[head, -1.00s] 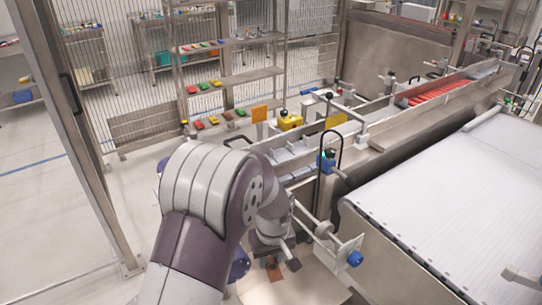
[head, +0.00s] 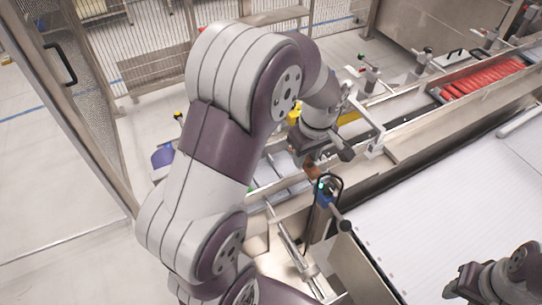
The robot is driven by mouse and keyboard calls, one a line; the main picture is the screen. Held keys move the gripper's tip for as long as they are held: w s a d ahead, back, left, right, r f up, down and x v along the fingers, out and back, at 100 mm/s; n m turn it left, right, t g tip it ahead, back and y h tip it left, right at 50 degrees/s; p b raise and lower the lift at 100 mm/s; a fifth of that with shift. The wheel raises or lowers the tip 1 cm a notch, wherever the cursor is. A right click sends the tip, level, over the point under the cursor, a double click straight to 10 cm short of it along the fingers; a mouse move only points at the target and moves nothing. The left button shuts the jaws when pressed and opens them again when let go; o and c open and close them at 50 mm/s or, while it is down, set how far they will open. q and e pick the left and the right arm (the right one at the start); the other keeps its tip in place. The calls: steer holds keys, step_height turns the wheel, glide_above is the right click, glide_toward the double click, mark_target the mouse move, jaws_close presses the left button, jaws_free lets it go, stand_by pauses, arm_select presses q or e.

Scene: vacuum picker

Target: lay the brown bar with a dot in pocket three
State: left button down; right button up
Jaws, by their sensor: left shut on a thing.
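My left gripper (head: 316,160) is shut on a small brown bar (head: 312,172), which pokes out below the fingers. It holds the bar over the near edge of the long metal channel, close to its pockets (head: 268,178). My arm and gripper hide part of the pockets, so I cannot tell which one is pocket three. The dot on the bar is too small to make out. My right gripper (head: 462,284) is at the lower right above the white conveyor, and its fingers are too unclear to read.
A post with a blue block and black cable loop (head: 325,192) stands just in front of the bar. Red bars (head: 490,78) lie in the channel's far end. The white belt (head: 430,190) is largely clear. A mesh fence (head: 150,60) stands behind.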

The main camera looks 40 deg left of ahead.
arm_select(q)
steer(key=a+f+p, duration=0.1)
steer(key=a+f, duration=0.2)
steer(key=a+f+p, duration=0.2)
steer(key=a+f, duration=0.2)
steer(key=a+f+p, duration=0.1)
steer(key=a+f, duration=0.2)
steer(key=a, duration=0.1)
steer(key=shift+s+a+f, duration=0.15)
steer(key=shift+s+f, duration=0.1)
steer(key=shift+f, duration=0.05)
steer(key=shift+w+f, duration=0.15)
steer(key=shift+f, duration=0.25)
steer(key=shift+f+b, duration=0.4)
steer(key=shift+b, duration=0.1)
steer(key=c, duration=0.8)
jaws_free()
steer(key=shift+r, duration=0.1)
